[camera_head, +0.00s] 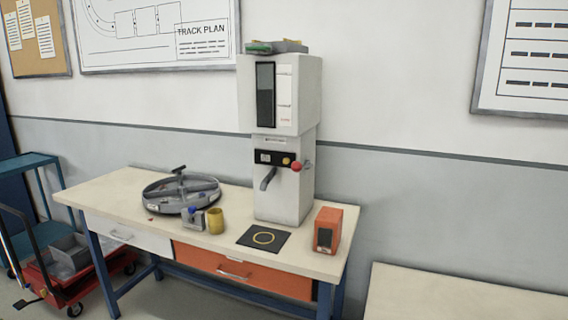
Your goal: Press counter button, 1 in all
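A tall white machine (284,197) stands at the back of the table. Its dark front panel (268,158) carries a small light label and a small yellow-orange round part (286,161). A red round knob or button (296,166) sticks out at the panel's right end. I cannot tell which of these is the counter button, and no lettering there is readable. A grey spout or lever (267,179) hangs below the panel. Neither of my grippers is in view.
On the table (120,195) are a grey ring-shaped track (160,206), a small grey-blue item (193,219), a yellow cup (215,221), a black mat (249,245) with a yellow ring, and an orange box (338,224). A red cart (62,290) stands left; another table (440,300) right.

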